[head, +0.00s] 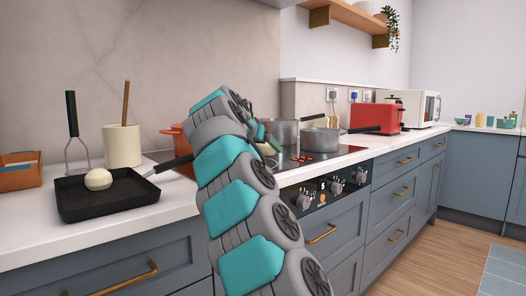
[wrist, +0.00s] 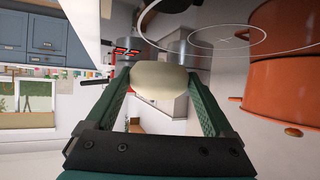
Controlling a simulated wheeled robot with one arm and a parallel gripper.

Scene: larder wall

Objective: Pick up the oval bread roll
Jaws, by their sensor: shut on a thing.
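The oval bread roll (wrist: 160,80), smooth and pale cream, sits between the two green fingers of my gripper (wrist: 158,92) in the wrist view. The fingers touch it on both sides and are shut on it. In the head view my arm hides most of my gripper (head: 262,137), and a small part of the pale roll (head: 268,148) shows beside it, in front of the hob. My gripper appears raised above the counter.
A black griddle pan (head: 80,207) holds another pale, rounder roll (head: 98,179). A cream utensil pot (head: 122,146) and a masher (head: 74,131) stand behind it. Orange pots (wrist: 285,95) are close on the right in the wrist view. Grey pans (head: 321,140) and a red toaster (head: 375,118) stand farther right.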

